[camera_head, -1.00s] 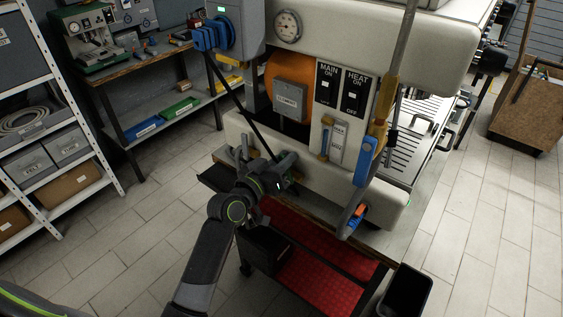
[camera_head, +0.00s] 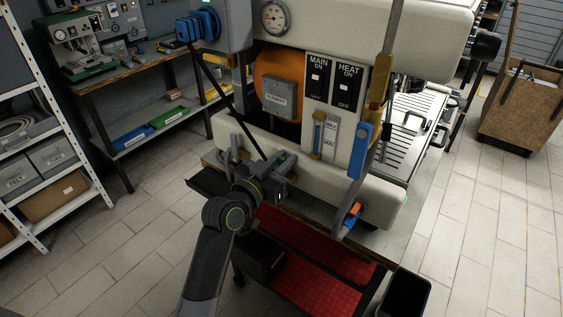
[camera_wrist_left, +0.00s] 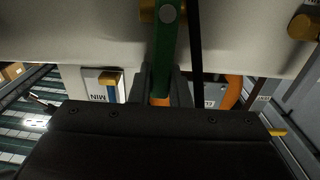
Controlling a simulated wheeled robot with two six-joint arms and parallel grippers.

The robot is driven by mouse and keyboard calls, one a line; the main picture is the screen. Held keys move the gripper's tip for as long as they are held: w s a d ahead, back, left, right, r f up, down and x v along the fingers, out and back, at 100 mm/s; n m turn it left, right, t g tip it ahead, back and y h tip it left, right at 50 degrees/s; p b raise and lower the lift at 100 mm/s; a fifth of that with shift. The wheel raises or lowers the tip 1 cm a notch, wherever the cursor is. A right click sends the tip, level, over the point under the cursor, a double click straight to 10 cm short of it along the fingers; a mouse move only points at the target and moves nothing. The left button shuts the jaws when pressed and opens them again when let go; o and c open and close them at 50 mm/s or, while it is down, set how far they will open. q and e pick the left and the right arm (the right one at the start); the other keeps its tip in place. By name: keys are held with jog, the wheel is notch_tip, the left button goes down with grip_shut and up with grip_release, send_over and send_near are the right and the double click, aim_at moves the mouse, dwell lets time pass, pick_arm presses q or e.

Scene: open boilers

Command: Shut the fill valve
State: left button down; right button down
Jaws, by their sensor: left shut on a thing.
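My left gripper (camera_head: 277,175) is at this lever, below the sight glass. In the left wrist view its fingers (camera_wrist_left: 162,90) are shut around the lever's lower end, where an orange part shows. No label naming the fill valve can be read. My right gripper is not in view.
The machine carries MAIN and HEAT switches (camera_head: 333,85), a sight glass (camera_head: 318,134) and a blue-handled brass valve (camera_head: 360,150) at right. A black diagonal rod (camera_head: 219,87) passes near my gripper. A red shelf (camera_head: 318,285) lies below. Floor at left is clear.

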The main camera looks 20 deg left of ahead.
pick_arm(q)
jog(key=c, duration=1.4)
grip_release()
jog(key=shift+o, duration=0.2)
jog(key=b+v, duration=0.3)
jog(key=v, duration=1.4)
jog(key=shift+s+b, duration=0.2)
jog(key=shift+b, duration=0.15)
